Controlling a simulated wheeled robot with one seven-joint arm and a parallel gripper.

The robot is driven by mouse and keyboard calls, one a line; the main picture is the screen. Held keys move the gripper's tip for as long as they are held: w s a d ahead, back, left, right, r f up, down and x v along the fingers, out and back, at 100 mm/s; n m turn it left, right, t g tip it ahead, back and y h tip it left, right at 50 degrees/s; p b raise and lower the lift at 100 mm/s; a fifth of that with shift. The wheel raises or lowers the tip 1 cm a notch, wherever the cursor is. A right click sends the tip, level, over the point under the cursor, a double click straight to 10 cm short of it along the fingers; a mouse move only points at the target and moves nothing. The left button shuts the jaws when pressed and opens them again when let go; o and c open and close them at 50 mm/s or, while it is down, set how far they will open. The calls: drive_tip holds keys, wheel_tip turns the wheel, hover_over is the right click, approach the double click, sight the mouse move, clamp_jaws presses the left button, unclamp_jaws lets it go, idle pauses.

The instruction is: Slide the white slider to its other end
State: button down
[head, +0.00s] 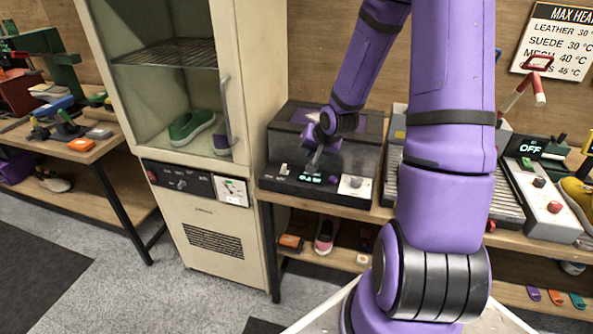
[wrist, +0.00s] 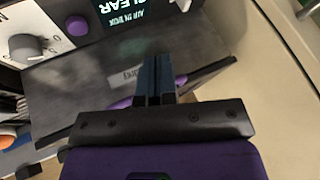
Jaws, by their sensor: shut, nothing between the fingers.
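The white slider (head: 284,169) is a small pale tab on the left of the black front panel of a dark box with a clear cover (head: 300,120). In the wrist view a pale piece at the top edge (wrist: 183,4) seems to be this slider, mostly cut off. My gripper (head: 316,160) is over the box, right of the slider and apart from it. In the wrist view its two dark fingers (wrist: 155,75) are together and empty, over the smoky cover with a label beneath. The slider's track is too small to make out.
The panel also has a lit display (wrist: 122,10) reading CLEAR, a purple button (wrist: 77,25) and a grey knob (wrist: 27,47). A cream cabinet (head: 213,235) holding a green shoe (head: 190,127) stands close left. A grey-ribbed machine with an OFF display (head: 530,147) is at right.

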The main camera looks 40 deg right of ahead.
wheel_tip(320, 180, down, 2)
drive_tip(key=f+m, duration=0.1)
approach(287, 170)
drive_tip(key=d+f, duration=0.1)
drive_tip(key=f, duration=0.2)
drive_tip(key=d+f, duration=0.1)
drive_tip(key=f, duration=0.1)
drive_tip(key=shift+s+d, duration=0.15)
drive_tip(key=shift+d, duration=0.15)
drive_tip(key=shift+w+a, duration=0.4)
drive_tip(key=shift+w, duration=0.2)
drive_tip(key=shift+w+a, duration=0.45)
drive_tip(key=shift+w, duration=0.15)
drive_tip(key=shift+w+a, duration=0.3)
drive_tip(key=shift+w, duration=0.1)
drive_tip(key=shift+w+a, duration=0.1)
drive_tip(key=shift+w+a+r, duration=0.1)
drive_tip(key=shift+w+a, duration=0.65)
drive_tip(key=shift+w, duration=0.25)
drive_tip(key=shift+w+a, duration=0.75)
drive_tip(key=shift+w, duration=0.2)
